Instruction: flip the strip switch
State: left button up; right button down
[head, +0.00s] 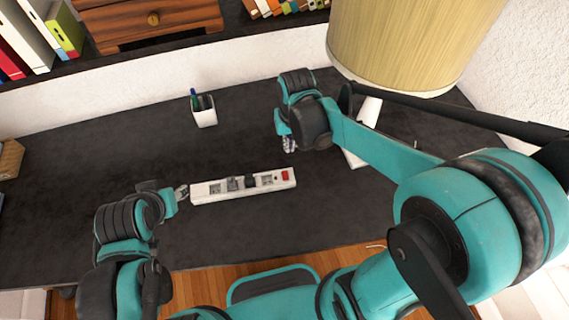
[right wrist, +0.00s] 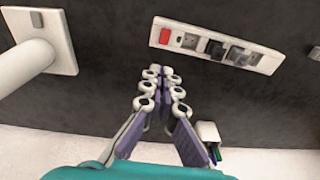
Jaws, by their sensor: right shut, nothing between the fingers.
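A white power strip (head: 225,189) lies on the dark desk. Its red switch (head: 285,175) is at the right end, and dark plugs or sockets run along its top. My right gripper (head: 290,146) is shut and empty, above the desk just behind the strip's right end and apart from it. In the right wrist view its closed fingers (right wrist: 160,72) point toward the strip (right wrist: 262,60), with the red switch (right wrist: 165,36) ahead of the tips. My left gripper (head: 183,191) is low beside the strip's left end; whether it touches or grips it is unclear.
A lamp with a yellow shade (head: 405,40) stands at the right; its white base (right wrist: 58,42) shows in the right wrist view. A white pen cup (head: 204,116) stands behind the strip. A wooden drawer box (head: 150,27) and books sit on the shelf behind.

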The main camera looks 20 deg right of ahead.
aim_at(285, 172)
jog(key=shift+w+a+f+g+p, duration=0.2)
jog(key=shift+w+a+f+g, duration=0.1)
jog(key=shift+w+f, duration=0.25)
jog(key=shift+w+a+f+g+p, duration=0.2)
jog(key=shift+w+f+g, duration=0.1)
jog(key=shift+w+f, duration=0.15)
jog(key=shift+s, duration=0.1)
notch_tip(285, 172, down, 14)
jog(key=b, duration=0.4)
jog(key=shift+b, duration=0.35)
